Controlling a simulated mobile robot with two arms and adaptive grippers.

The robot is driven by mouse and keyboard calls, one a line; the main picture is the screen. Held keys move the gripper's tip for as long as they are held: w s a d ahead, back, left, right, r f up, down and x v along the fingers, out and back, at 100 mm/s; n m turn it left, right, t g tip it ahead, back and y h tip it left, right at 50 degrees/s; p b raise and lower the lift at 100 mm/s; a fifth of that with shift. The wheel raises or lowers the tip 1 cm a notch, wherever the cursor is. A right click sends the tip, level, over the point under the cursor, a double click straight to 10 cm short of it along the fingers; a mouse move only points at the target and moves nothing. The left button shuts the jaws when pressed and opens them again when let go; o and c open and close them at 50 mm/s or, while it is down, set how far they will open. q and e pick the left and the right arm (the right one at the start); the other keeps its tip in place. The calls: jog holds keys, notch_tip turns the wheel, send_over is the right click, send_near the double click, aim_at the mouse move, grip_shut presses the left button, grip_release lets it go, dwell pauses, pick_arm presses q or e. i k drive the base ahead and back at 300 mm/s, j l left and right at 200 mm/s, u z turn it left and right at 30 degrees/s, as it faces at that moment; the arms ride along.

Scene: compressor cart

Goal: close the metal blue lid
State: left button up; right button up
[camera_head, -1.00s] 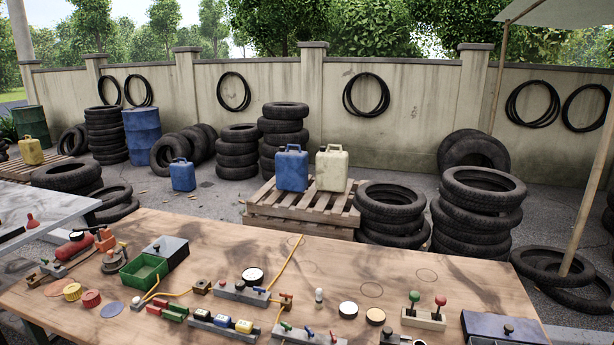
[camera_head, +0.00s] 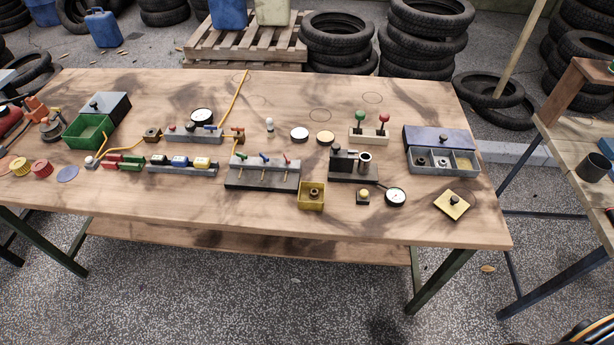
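The blue metal lid (camera_head: 438,138) with a small dark knob is at the right end of the workbench. It stands at the back of a grey compartment tray (camera_head: 412,168). Whether the lid is tilted or flat behind the compartments is hard to tell. Neither of my grippers shows in the head view.
The wooden workbench (camera_head: 250,218) carries valve blocks, gauges and switches. A yellow plate with a knob (camera_head: 453,205) lies in front of the tray. A green box (camera_head: 88,132) with a grey lid is at left. A second table (camera_head: 575,150) stands at right, across a gap.

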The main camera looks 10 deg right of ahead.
aim_at(418, 136)
jog(key=z, duration=1.25)
